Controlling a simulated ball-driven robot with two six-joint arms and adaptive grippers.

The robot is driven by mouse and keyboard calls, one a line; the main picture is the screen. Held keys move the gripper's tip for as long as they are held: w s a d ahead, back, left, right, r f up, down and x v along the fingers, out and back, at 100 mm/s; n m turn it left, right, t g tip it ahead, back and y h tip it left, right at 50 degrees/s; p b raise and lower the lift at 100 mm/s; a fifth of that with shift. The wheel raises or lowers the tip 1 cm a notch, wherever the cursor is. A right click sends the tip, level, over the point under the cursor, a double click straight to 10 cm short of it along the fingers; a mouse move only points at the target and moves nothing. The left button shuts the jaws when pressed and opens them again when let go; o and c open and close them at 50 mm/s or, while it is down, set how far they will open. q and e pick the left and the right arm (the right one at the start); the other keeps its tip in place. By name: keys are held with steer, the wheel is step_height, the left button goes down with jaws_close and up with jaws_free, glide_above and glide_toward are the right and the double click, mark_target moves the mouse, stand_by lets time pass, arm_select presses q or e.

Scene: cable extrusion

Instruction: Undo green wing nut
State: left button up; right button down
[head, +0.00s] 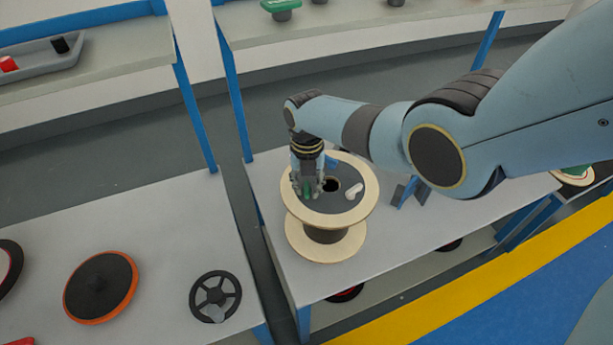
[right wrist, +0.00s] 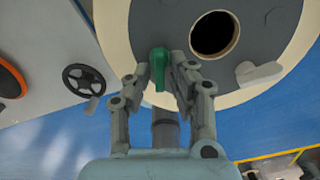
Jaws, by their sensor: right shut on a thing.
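The green wing nut (right wrist: 159,64) sits at the top face of the cable spool, between the fingertips of my right gripper (right wrist: 163,75) in the right wrist view. In the head view my right gripper (head: 307,188) points down onto the spool (head: 330,215), left of its dark centre hole, and only a bit of green shows between the fingers. The right gripper is shut on the green wing nut. A pale grey wing-shaped piece (head: 353,191) lies on the spool face right of the hole; it also shows in the right wrist view (right wrist: 260,73). My left gripper is not in view.
The spool stands on a light table (head: 420,230). A blue and grey bracket (head: 410,192) stands right of it. On the left table are a black handwheel (head: 215,296) and an orange-rimmed disc (head: 101,287). Blue posts and a shelf stand behind.

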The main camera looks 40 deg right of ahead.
mark_target(307, 187)
stand_by(0.4)
steer(key=c, duration=1.4)
jaws_free()
steer(key=shift+r, duration=0.1)
step_height(307, 187, up, 12)
